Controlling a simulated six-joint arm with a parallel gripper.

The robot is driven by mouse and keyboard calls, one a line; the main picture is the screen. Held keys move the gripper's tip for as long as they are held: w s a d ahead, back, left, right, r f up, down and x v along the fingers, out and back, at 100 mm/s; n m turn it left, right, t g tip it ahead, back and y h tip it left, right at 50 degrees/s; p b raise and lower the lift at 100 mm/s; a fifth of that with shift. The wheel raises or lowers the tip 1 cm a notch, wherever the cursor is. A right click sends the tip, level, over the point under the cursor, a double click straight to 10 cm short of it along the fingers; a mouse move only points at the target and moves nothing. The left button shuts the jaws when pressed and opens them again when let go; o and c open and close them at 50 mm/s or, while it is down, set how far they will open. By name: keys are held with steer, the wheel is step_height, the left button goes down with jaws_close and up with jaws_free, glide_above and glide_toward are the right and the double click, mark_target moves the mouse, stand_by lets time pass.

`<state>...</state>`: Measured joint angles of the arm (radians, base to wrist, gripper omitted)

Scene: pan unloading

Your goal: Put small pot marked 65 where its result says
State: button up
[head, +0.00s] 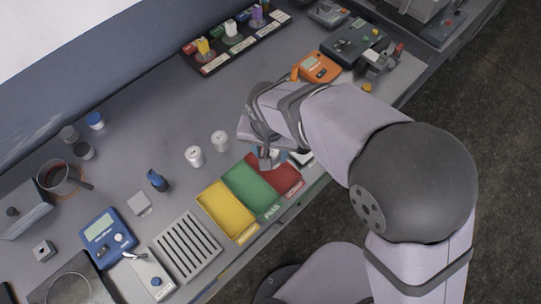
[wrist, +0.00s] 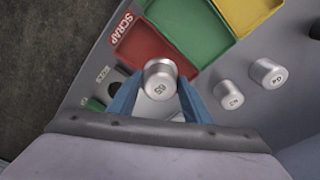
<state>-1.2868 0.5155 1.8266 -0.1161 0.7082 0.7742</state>
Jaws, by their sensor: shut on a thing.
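My gripper (wrist: 159,84) has two blue fingers shut on the small pot marked 65 (wrist: 160,72), a silvery pot with its number upright to the camera's far side. In the wrist view the pot overlaps the near edge of the red tray marked SCRAP (wrist: 133,42); its height above it cannot be told. In the head view my gripper (head: 268,160) is by the red tray (head: 285,183) and hides the pot. The green tray marked PASS (head: 262,203) and the yellow tray (head: 240,232) lie beside it.
Two other small pots (head: 194,156) (head: 220,140) stand on the bench behind the trays. A small block with a green patch (wrist: 95,104) is near my gripper. A blue meter (head: 107,237) and slotted rack (head: 186,245) are at the left. The bench middle is mostly clear.

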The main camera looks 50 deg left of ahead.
steer(key=shift+f+p, duration=0.55)
steer(key=shift+f, duration=1.4)
steer(key=shift+f, duration=0.1)
steer(key=o, duration=0.9)
steer(key=r+b, duration=0.1)
steer(key=r, duration=0.7)
steer(key=s+r+b, duration=0.1)
steer(key=r, duration=0.3)
steer(key=shift+s+d+r+b, duration=0.1)
steer(key=shift+d+b, duration=0.25)
steer(key=shift+d, duration=0.05)
